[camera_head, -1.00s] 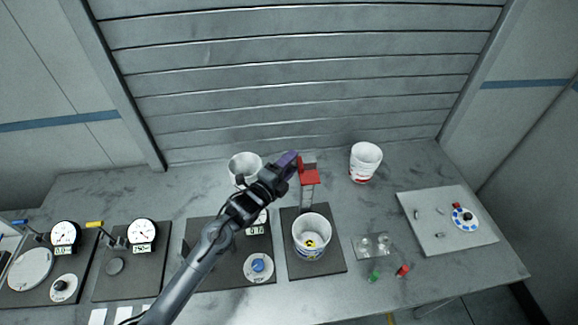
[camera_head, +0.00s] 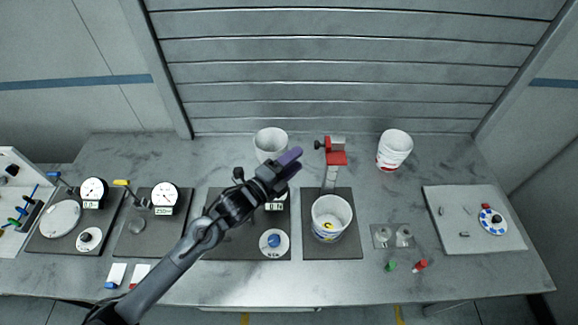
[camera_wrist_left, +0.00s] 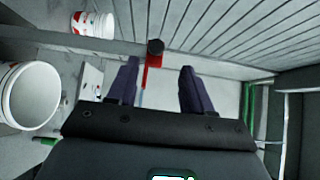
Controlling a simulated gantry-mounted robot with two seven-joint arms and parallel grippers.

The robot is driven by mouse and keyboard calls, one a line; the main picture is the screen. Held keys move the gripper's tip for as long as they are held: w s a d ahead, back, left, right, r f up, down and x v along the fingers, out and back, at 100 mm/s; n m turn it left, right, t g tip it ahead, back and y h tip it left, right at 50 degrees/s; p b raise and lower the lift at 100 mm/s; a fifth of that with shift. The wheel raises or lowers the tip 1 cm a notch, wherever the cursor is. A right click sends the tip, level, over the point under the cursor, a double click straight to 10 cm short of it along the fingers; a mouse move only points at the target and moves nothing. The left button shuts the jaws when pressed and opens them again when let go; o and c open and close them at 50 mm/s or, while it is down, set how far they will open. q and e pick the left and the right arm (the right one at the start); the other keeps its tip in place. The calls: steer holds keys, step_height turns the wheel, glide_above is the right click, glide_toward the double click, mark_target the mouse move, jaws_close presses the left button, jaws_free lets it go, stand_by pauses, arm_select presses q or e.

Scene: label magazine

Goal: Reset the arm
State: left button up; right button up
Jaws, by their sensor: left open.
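My left gripper (camera_head: 291,158) is raised over the middle of the bench, near the back, with its purple fingers pointing up and right. In the left wrist view its two fingers (camera_wrist_left: 160,88) stand apart with nothing held between them. A red press-like device (camera_head: 336,158) stands just right of the gripper in the head view. Part of it shows red behind the left finger in the left wrist view (camera_wrist_left: 152,68). My right gripper is not in view.
White buckets stand at the back (camera_head: 270,143), back right (camera_head: 394,147) and on the middle mat (camera_head: 331,217). Gauge stations (camera_head: 92,190) line the left. A grey board (camera_head: 472,220) lies right. Small green (camera_head: 390,266) and red (camera_head: 421,265) pieces lie in front.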

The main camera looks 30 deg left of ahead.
arm_select(q)
steer(key=shift+s+a, duration=0.2)
steer(key=shift+s, duration=0.45)
